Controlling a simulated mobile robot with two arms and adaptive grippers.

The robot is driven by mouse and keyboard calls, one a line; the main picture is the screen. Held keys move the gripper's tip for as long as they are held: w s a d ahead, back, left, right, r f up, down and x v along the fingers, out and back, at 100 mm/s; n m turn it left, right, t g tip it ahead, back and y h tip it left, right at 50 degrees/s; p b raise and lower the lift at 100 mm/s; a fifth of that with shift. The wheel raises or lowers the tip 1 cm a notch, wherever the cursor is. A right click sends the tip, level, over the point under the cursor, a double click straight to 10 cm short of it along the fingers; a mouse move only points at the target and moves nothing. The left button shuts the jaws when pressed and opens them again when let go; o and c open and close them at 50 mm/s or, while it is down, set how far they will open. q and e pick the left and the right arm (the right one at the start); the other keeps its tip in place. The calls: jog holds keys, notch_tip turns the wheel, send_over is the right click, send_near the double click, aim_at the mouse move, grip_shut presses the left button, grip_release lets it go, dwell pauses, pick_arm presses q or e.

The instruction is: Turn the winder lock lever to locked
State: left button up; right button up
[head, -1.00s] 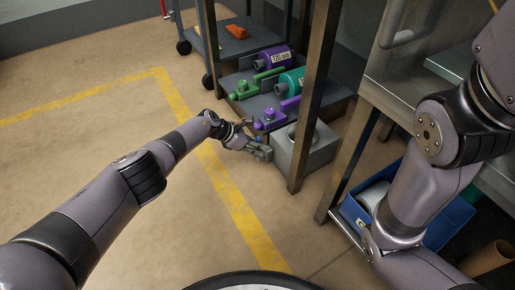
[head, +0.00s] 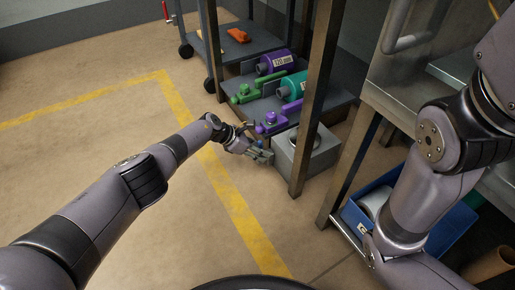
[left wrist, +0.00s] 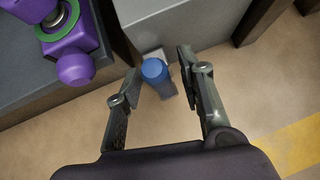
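The lever's blue knob (left wrist: 154,70) sits on a short grey arm (left wrist: 162,88) beside a grey box (left wrist: 175,20), low on the floor side of the box. The grey box (head: 312,155) stands by a metal post in the head view. My left gripper (left wrist: 158,72) is open, with a finger on each side of the blue knob; I cannot tell whether either finger touches it. In the head view my left gripper (head: 260,154) is at the box's left side and mostly hides the lever. My right gripper is out of view.
Coloured rolls and a green clamp (head: 243,94) lie behind. A metal post (head: 318,90) rises in front of the box. Floor at left is clear.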

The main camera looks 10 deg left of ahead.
pick_arm(q)
jog(key=v, duration=1.2)
dwell(0.4)
